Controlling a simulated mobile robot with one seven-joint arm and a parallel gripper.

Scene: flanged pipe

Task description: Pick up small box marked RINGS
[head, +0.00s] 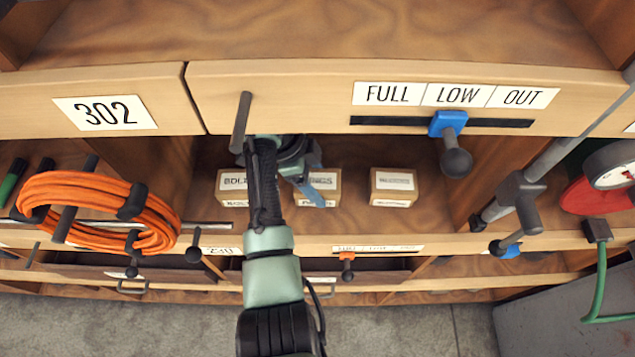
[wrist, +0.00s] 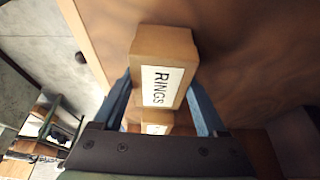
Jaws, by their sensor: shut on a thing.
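The small box marked RINGS (wrist: 164,60) is brown cardboard with a white label, in the middle of the wrist view. My gripper (wrist: 160,100) has its blue fingers on either side of the box and is shut on it. In the head view the RINGS box (head: 320,187) is in the open shelf bay, partly hidden by my gripper (head: 318,183). I cannot tell whether the box touches the shelf.
A box (head: 232,182) with a partly covered label stands left of my gripper, and another labelled box (head: 393,187) stands to the right. An orange cable coil (head: 90,210) hangs at left.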

